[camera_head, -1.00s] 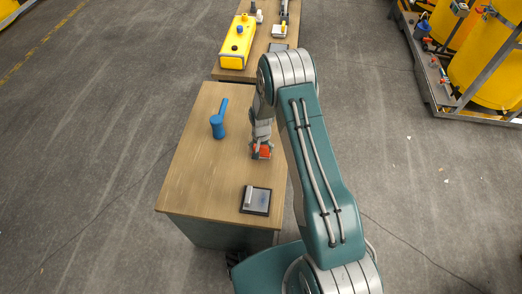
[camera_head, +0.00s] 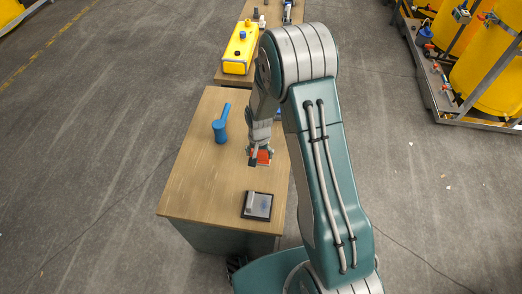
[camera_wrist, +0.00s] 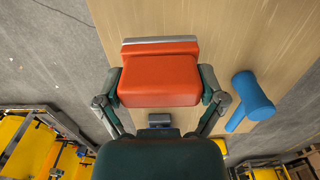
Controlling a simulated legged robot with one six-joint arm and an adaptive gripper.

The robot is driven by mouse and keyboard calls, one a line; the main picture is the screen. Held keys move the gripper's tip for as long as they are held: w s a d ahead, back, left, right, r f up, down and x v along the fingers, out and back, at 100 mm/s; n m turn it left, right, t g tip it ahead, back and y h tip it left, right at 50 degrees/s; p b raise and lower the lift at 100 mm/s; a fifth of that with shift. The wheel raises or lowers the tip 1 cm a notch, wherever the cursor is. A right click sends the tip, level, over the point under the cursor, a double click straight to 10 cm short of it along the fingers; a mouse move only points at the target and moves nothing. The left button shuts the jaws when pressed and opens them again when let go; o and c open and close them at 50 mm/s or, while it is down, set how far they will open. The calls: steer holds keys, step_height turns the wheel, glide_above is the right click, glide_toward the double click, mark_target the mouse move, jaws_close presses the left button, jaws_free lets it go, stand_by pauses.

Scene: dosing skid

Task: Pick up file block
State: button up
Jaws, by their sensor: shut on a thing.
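The file block (camera_wrist: 158,88) is an orange-red block with a grey strip along its far edge in the wrist view. My gripper (camera_wrist: 160,76) is shut on it, with one finger against each short side. In the head view my gripper (camera_head: 260,158) is over the right side of the wooden table (camera_head: 200,185), and only a small red part of the block (camera_head: 264,156) shows there. The block appears held above the tabletop, but the gap's size is hard to tell.
A dark square tray with a grey piece (camera_head: 247,213) lies nearer the front edge. A second table behind holds a yellow case (camera_head: 240,52).

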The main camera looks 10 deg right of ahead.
steer(key=s+a+r, duration=0.3)
steer(key=s, duration=0.3)
steer(key=shift+s+r, duration=0.15)
steer(key=shift+s, duration=0.25)
steer(key=o, duration=0.4)
steer(key=shift+c, duration=0.9)
